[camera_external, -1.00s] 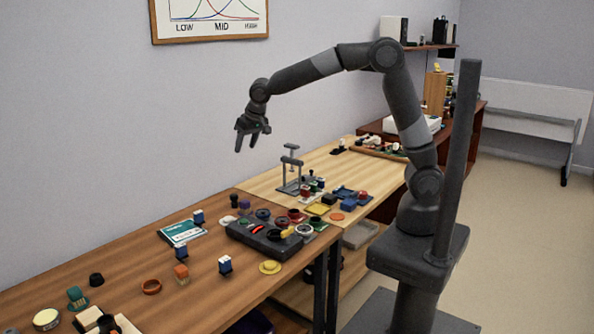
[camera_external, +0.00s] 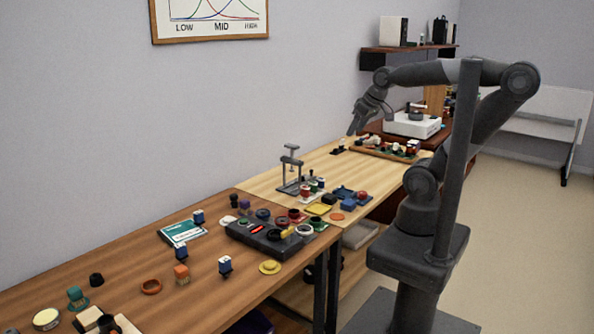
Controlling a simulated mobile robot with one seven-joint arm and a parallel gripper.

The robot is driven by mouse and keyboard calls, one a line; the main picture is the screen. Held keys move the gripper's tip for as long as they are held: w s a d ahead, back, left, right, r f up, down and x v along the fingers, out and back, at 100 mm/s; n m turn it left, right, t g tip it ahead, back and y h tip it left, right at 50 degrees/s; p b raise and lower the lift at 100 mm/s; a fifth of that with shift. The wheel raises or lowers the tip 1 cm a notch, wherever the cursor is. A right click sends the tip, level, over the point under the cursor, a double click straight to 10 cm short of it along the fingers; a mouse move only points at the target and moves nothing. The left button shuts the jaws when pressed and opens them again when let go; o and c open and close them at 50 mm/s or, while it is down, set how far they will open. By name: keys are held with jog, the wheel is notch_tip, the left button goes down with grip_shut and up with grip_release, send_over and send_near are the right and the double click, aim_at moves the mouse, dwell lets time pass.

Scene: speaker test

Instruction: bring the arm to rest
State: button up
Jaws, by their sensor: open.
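My gripper (camera_external: 356,124) is in the upper middle of the external view. It hangs in the air with its fingers pointing down, above the far, light-wood part of the worktop (camera_external: 258,184). I see nothing held between the fingers. The fingers are small in the picture, and the gap between them is hard to make out. My arm is folded back, with its elbow high at the right and the forearm reaching left to the gripper.
A small grey press stand (camera_external: 290,170) stands below and left of my gripper. A dark box with coloured knobs (camera_external: 262,238) sits on the brown table (camera_external: 120,262). A parts tray (camera_external: 385,151) and a white turntable-like unit (camera_external: 412,126) are further back, with a wall shelf (camera_external: 405,47) above.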

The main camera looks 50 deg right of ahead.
jog(key=shift+s+d+f, duration=0.15)
jog(key=shift+s+f, duration=0.1)
jog(key=shift+s, duration=0.25)
jog(key=shift+s+d+f, duration=0.15)
jog(key=shift+s+f, duration=0.1)
jog(key=shift+s, duration=0.25)
jog(key=shift+o, duration=0.5)
dwell(0.7)
